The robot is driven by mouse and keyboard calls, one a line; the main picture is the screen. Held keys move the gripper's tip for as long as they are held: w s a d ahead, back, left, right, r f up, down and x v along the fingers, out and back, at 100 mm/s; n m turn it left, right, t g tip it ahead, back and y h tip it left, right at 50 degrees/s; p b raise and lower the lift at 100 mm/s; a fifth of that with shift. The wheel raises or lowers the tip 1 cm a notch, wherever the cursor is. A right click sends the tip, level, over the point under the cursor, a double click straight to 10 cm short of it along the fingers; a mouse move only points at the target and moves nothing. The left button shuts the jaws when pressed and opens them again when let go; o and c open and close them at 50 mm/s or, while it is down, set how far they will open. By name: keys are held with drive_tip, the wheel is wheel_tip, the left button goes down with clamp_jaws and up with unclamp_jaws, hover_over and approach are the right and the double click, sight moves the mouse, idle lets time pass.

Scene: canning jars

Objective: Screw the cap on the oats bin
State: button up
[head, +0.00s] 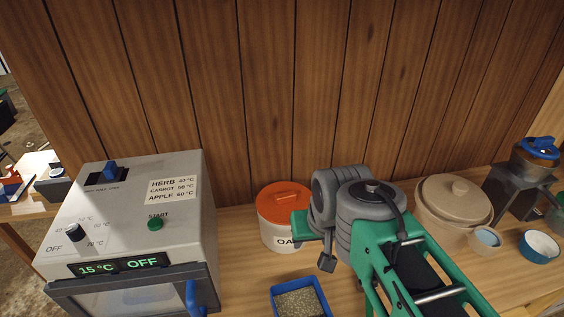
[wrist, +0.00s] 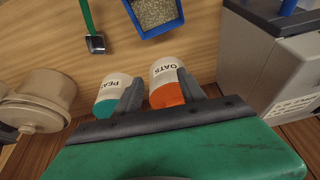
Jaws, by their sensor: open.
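The oats bin (head: 281,236) is a white round tub standing upright at the back of the bench, left of my arm. Its orange cap (head: 284,199) sits on top and looks level; I cannot tell how tight it is. In the wrist view the oats bin (wrist: 165,69) and its orange cap (wrist: 166,95) appear near the right finger, which overlaps the bin's edge. My gripper (wrist: 160,76) is open with nothing held; contact with the bin or cap cannot be told. In the head view my arm hides most of the gripper.
A peas bin (wrist: 117,82) with a teal cap stands beside the oats bin. A blue tray of grain (head: 299,283) lies in front. A grey machine (head: 130,215) stands left. A beige crock (head: 455,205) is right. A green-handled tool (wrist: 96,43) lies near the tray.

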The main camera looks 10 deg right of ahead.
drive_tip(key=w+r+m+g+b, duration=0.1)
drive_tip(key=w+r+m+g, duration=0.15)
drive_tip(key=w+m, duration=0.75)
drive_tip(key=m+g+b, duration=0.1)
drive_tip(key=m+g, duration=0.1)
drive_tip(key=m, duration=0.4)
hover_over(286, 194)
wheel_tip(286, 194, down, 7)
drive_tip(key=shift+s+r, duration=0.1)
drive_tip(key=shift+r, duration=0.1)
drive_tip(key=shift+f, duration=0.3)
wheel_tip(286, 194, down, 7)
drive_tip(key=shift+f+p, duration=0.1)
drive_tip(key=shift+p, duration=0.45)
clamp_jaws()
